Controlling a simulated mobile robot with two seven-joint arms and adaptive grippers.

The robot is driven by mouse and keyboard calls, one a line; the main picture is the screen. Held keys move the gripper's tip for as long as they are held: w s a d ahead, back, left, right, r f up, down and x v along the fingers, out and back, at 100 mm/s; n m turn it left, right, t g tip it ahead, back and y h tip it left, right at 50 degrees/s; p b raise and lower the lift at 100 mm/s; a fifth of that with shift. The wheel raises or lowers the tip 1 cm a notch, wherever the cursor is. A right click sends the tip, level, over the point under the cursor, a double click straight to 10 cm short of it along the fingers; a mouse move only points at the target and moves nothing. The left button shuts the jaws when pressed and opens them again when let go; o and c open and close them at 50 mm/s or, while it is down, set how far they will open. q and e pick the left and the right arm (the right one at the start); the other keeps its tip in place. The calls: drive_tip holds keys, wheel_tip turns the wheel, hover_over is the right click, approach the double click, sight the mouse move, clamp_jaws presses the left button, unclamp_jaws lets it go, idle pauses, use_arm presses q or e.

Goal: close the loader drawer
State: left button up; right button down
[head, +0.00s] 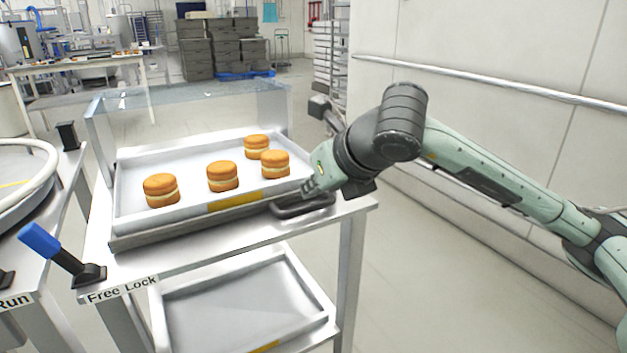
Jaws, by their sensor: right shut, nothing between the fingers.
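The loader drawer (130,213) is a shallow white tray on a metal stand, with several filled rounds (222,176) lying in it. Its front has a yellow label (235,200) and a dark bar handle (302,206) near the right corner. A clear cover (185,104) stands over its back part; how far the drawer is out is hard to tell. My right gripper (309,188) is shut and empty at the drawer's front right corner, just above the handle. I cannot tell whether it touches it. My left gripper is out of view.
A blue-handled lever (42,241) stands by the "Free Lock" label (122,291) at the stand's front left. Another tray (245,299) sits on the lower shelf. A wall with a rail (490,83) runs along the right, with free floor between.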

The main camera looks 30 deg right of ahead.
sight(294, 201)
drive_tip(key=x, duration=0.4)
drive_tip(key=shift+w+f, duration=0.15)
drive_tip(key=shift+f, duration=0.05)
drive_tip(key=shift+x, duration=0.8)
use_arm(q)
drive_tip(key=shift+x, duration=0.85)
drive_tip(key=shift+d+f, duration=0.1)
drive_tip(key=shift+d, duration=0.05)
use_arm(e)
drive_tip(key=shift+d, duration=0.1)
